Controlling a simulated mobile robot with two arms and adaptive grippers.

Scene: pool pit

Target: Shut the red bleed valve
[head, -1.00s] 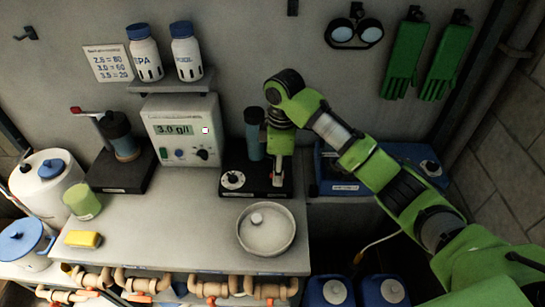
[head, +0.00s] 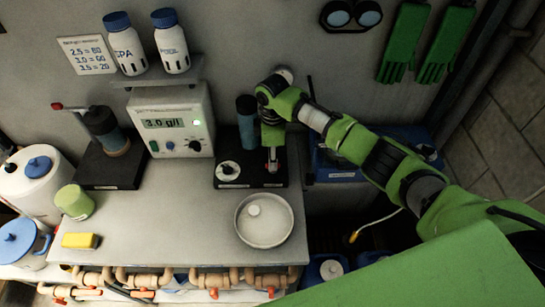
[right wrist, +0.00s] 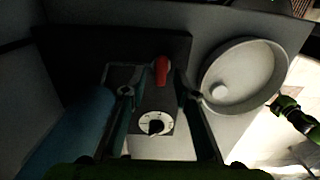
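A red handle (right wrist: 162,70) shows in the right wrist view on a black-based unit with a white round dial (right wrist: 156,125). In the head view this unit (head: 238,184) stands on the bench, with a dark blue cylinder (head: 247,125) at its back and its dial at front left. My right gripper (head: 271,160) points down over the unit's right part and largely hides the handle there. In the right wrist view its fingers (right wrist: 155,88) stand apart, one on each side of the handle; contact cannot be told. My left gripper is not in view.
A second black stand (head: 110,168) with a red-tipped lever (head: 57,106) is at the left. A round dish (head: 264,238) lies in front of the dial unit. A meter (head: 170,122) reads 3.0 g/l. Pipes with red handles (head: 213,292) run under the bench edge.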

